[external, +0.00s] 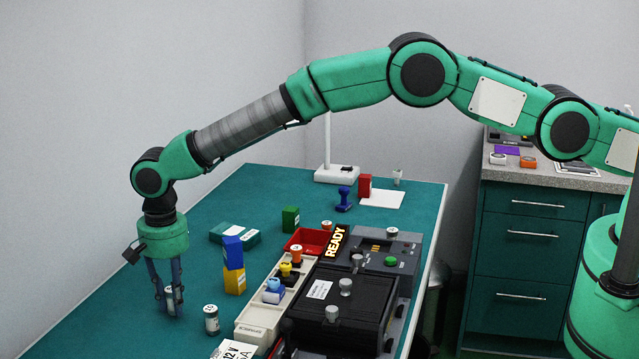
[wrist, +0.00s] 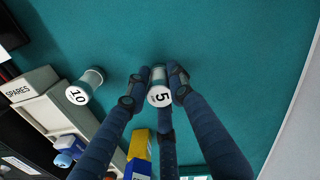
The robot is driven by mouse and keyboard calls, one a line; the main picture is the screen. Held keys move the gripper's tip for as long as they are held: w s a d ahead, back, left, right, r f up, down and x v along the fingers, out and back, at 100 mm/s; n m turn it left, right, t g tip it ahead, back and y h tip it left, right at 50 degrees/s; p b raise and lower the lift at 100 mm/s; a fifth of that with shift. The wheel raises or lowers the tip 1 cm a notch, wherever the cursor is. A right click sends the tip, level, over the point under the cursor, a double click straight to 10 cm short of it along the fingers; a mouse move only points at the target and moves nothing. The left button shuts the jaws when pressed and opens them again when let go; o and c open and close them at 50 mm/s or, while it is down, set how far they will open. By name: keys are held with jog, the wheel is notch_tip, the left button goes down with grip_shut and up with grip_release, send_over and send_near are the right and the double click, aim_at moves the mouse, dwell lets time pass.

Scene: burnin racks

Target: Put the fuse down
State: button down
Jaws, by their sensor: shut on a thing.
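My gripper (external: 170,303) is low over the left part of the green table (external: 130,290), its fingers pointing down. Its fingers are shut on a small fuse (external: 169,293), a clear cylinder with a white cap. In the wrist view the fuse (wrist: 159,94) stands between the fingertips (wrist: 156,82) and its cap reads 5. It looks upright. I cannot tell whether its bottom touches the table. A second fuse (external: 211,319) stands free just to the right; its cap reads 10 in the wrist view (wrist: 85,88).
The cream spares rack (external: 256,318) holds several coloured plugs. A blue block (external: 233,249) sits on a yellow block (external: 234,280) close to my gripper. A black tester (external: 340,300) with a READY sign (external: 334,241) stands further right. The table left of my gripper is clear.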

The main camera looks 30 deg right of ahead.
jog(key=shift+f, duration=0.45)
jog(key=shift+f, duration=0.1)
jog(key=c, duration=1.5)
grip_release()
notch_tip(320, 180, up, 12)
jog(key=shift+r, duration=0.1)
